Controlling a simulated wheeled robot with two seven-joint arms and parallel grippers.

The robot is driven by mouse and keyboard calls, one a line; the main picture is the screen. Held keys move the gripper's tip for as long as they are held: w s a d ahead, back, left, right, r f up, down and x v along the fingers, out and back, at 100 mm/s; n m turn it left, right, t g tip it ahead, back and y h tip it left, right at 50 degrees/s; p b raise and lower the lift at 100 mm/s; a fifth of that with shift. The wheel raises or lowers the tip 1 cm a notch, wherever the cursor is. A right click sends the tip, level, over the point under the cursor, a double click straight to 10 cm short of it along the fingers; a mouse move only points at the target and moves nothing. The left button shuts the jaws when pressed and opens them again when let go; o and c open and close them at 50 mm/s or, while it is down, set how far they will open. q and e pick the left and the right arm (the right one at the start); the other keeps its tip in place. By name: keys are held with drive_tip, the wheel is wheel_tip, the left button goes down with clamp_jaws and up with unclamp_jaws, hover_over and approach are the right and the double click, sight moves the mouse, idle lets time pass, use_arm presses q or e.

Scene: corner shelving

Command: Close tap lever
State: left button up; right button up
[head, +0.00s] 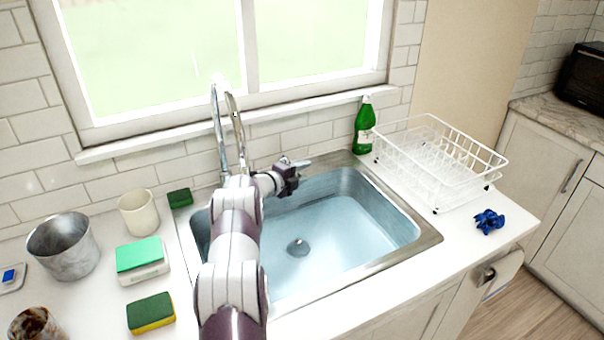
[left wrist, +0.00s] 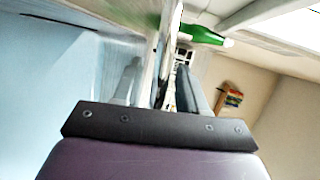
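The chrome tap (head: 221,130) stands behind the sink, with its tall curved spout in front of the window. My left arm covers its base, and I cannot clearly make out the lever. My left gripper (head: 298,164) is over the back of the sink, to the right of the tap, pointing right. In the left wrist view, the two fingers of the left gripper (left wrist: 160,88) stand apart, with nothing clearly held between them. My right gripper is not in view.
The steel sink (head: 420,228) is below the arm. A green bottle (head: 363,127) and a white dish rack (head: 437,190) stand to the right. Sponges, a cream cup (head: 138,213) and a metal pot (head: 63,250) stand on the left counter. A blue object (head: 488,221) lies at the right.

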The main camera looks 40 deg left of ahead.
use_arm(q)
drive_tip(key=shift+s, duration=0.1)
drive_tip(key=b+v, duration=0.2)
drive_tip(key=v, duration=1)
drive_tip(key=shift+s, duration=0.3)
drive_tip(key=shift+a+r, duration=0.1)
drive_tip(key=shift+a, duration=0.05)
idle(0.5)
